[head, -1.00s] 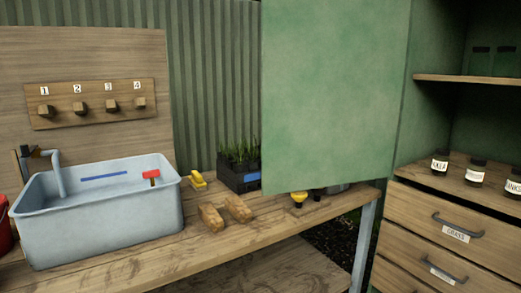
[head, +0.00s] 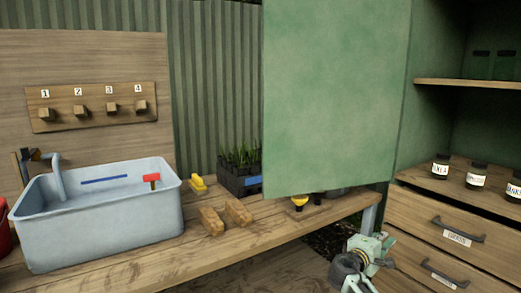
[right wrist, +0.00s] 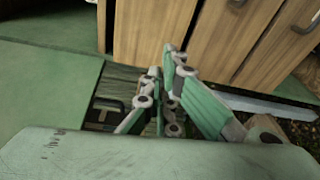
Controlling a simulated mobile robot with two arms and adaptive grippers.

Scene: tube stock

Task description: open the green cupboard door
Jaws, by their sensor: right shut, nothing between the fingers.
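The green cupboard door (head: 335,95) stands open in the head view, swung out to the left of the green cupboard (head: 426,125), whose shelves show. Its lower edge hangs in front of the bench's right end. My right gripper (head: 384,247) is below the door, in front of the cupboard drawers, apart from the door. It is shut and empty. In the right wrist view the right gripper's fingers (right wrist: 168,75) point toward wooden drawer fronts. A dark handle (right wrist: 106,106) shows left of the fingers; I cannot tell what it belongs to. My left gripper is not in view.
Drawers (head: 440,232) with dark handles are below the shelf with several labelled jars (head: 476,176). The wooden bench (head: 265,230) holds a grey basin (head: 100,220), two wooden blocks (head: 238,212) and a black plant tray (head: 238,180). A hook board (head: 92,105) is behind.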

